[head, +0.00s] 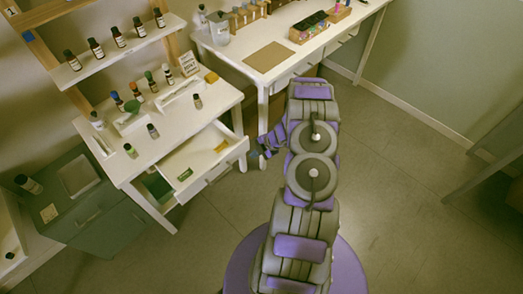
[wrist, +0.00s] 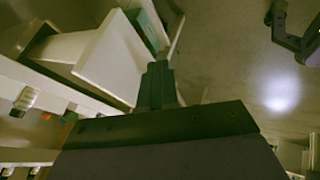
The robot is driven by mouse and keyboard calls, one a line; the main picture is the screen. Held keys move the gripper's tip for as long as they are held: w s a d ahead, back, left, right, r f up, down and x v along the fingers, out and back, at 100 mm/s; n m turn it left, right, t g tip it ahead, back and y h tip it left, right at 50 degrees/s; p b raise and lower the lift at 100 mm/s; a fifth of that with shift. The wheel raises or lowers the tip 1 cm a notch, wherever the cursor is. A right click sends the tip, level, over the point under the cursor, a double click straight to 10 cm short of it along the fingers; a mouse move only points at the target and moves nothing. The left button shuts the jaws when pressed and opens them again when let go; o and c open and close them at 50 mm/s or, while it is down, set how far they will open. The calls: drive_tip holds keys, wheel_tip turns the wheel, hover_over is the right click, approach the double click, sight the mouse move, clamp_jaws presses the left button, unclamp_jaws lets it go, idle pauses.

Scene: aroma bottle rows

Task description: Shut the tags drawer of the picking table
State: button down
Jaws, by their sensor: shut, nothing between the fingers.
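The picking table (head: 216,104) is white and stands at the left in the head view, bottles on its top. In the wrist view my gripper (wrist: 160,72) is shut and empty, beside a pale panel that is probably the drawer.
A grey-green cabinet (head: 88,220) stands at the lower left. A shelf (head: 120,48) with several bottles is above the table. A second white table (head: 283,62) stands behind with trays.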

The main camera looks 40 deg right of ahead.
sight(239, 154)
drive_tip(key=w, duration=0.1)
drive_tip(key=w+f, duration=0.1)
drive_tip(key=w, duration=0.1)
drive_tip(key=w+a, duration=0.1)
drive_tip(key=w, duration=0.1)
drive_tip(key=shift+f+b, duration=0.15)
drive_tip(key=shift+b, duration=0.2)
drive_tip(key=shift+w+a, duration=0.1)
drive_tip(key=shift+a, duration=0.1)
